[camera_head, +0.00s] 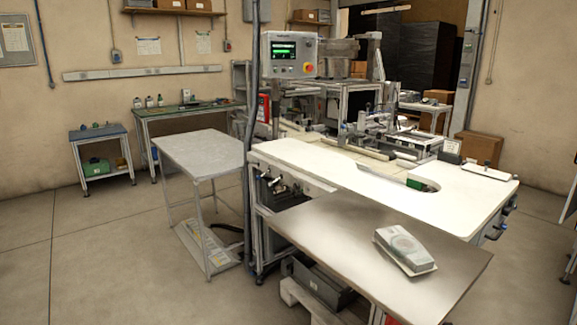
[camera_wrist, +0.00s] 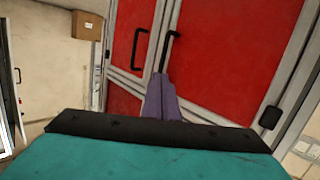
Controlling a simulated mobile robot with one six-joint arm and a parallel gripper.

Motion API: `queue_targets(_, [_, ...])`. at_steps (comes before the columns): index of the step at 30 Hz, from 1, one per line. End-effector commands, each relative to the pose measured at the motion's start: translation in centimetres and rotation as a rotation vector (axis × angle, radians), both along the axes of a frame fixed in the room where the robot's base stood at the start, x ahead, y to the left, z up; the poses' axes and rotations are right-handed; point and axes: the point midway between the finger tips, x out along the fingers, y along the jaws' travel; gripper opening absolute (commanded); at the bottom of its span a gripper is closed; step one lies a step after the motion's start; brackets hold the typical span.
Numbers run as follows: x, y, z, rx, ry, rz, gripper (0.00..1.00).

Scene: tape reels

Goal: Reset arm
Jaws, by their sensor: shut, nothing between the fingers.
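My gripper (camera_wrist: 163,95) shows in the wrist view as two purple-grey fingers close together, pointing away from the camera past a black-edged teal part of my arm. The fingers are shut and empty. Behind them are red door panels (camera_wrist: 225,55) in a grey frame, with black handles (camera_wrist: 168,50). I cannot tell how far the fingertips are from the panels. My arm and gripper do not show in the head view.
In the head view, a pale package (camera_head: 402,248) lies on a grey-brown table (camera_head: 340,240) in front of a white worktop machine (camera_head: 350,180). A light side table (camera_head: 205,152) stands left of it. Open floor (camera_head: 110,240) lies at the left.

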Motion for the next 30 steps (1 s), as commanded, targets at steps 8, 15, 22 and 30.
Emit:
queue_targets(8, [-2.3,5.1,-4.0,0.017,0.196,-0.151,0.00])
queue_targets(15, [-6.4,10.1,-8.1,0.037,0.411,-0.242,0.00])
queue_targets(22, [-12.1,15.8,-11.9,0.059,0.654,-0.285,0.00])
queue_targets(30, [-20.7,23.3,-14.9,0.086,0.966,-0.283,0.00])
